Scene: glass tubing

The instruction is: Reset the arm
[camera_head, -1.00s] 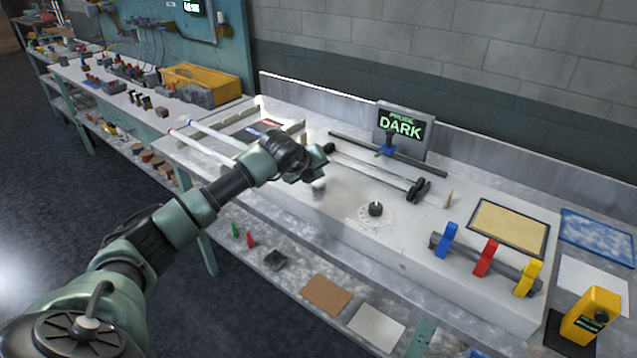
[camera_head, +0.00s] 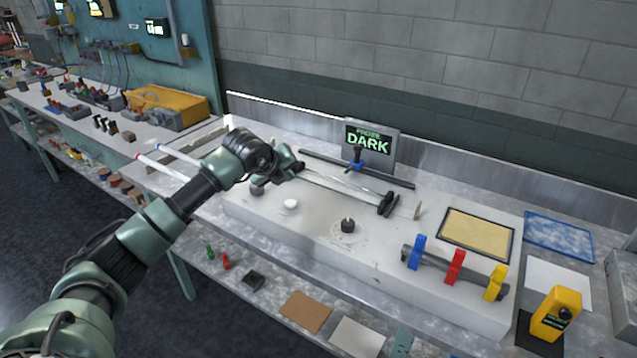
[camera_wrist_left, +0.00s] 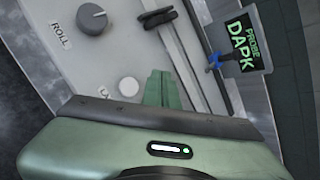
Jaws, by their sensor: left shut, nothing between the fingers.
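My left arm reaches in from the left in the head view. Its gripper (camera_head: 290,168) is over the back left part of the white bench block (camera_head: 300,224), beside the left end of the glass tubing rails (camera_head: 345,185). In the left wrist view the green fingers (camera_wrist_left: 162,92) are together with nothing between them. The wrist view also shows a grey knob (camera_wrist_left: 92,20) labelled ROLL and a white round button (camera_wrist_left: 128,87). My right gripper is not in view.
A display (camera_head: 368,145) reading PROBE DARK stands at the back. Blue (camera_head: 416,251), red (camera_head: 454,267) and yellow (camera_head: 495,283) clips sit on a bar at the right. A yellow device (camera_head: 556,313) stands front right. Two white tubes (camera_head: 160,167) lie left of the gripper.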

